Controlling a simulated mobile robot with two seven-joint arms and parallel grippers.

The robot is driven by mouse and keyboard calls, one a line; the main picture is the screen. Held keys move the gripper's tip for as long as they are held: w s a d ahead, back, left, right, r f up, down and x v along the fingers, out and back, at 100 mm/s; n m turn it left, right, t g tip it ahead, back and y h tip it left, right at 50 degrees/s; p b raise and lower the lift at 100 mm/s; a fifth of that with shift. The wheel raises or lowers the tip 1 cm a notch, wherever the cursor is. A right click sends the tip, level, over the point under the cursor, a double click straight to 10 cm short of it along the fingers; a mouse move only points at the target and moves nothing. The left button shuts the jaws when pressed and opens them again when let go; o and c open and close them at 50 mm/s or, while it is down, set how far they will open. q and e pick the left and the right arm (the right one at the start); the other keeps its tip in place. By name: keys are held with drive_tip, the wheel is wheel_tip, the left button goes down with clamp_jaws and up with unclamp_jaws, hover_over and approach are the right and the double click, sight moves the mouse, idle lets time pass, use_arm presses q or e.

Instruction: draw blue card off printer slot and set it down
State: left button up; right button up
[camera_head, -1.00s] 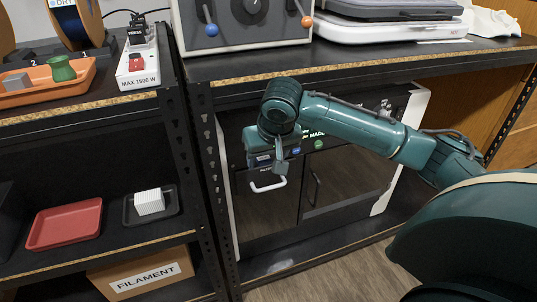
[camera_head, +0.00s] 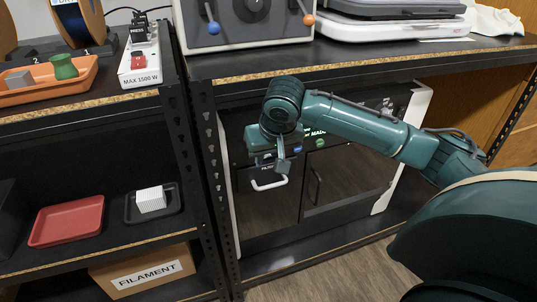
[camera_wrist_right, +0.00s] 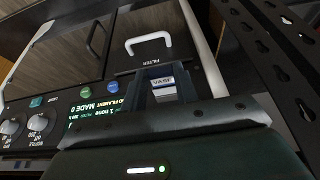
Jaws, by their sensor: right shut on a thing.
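The black printer (camera_head: 345,185) stands in the shelf bay under the top board. My right gripper (camera_head: 276,160) is at its front, just above the white handle of the filter door. In the right wrist view the gripper (camera_wrist_right: 165,88) is shut on the card (camera_wrist_right: 163,92), whose white label reads VASE. The card's lower end is hidden by the gripper body, and its blue colour hardly shows. I cannot tell whether the card still touches the slot. My left gripper is not in view.
The printer's white handle (camera_wrist_right: 148,42) is close beyond the fingertips. A perforated shelf post (camera_head: 212,170) stands left of the printer. On the left shelf are a red tray (camera_head: 66,222) and a black tray (camera_head: 132,212) holding a white ribbed block (camera_head: 150,199). The red tray is empty.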

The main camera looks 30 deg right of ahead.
drive_tip(key=shift+s+a+p, duration=0.2)
drive_tip(key=shift+s+p, duration=0.5)
drive_tip(key=shift+s, duration=0.2)
drive_tip(key=shift+s+a+p, duration=0.2)
drive_tip(key=shift+s+p, duration=0.45)
drive_tip(key=shift+s, duration=0.2)
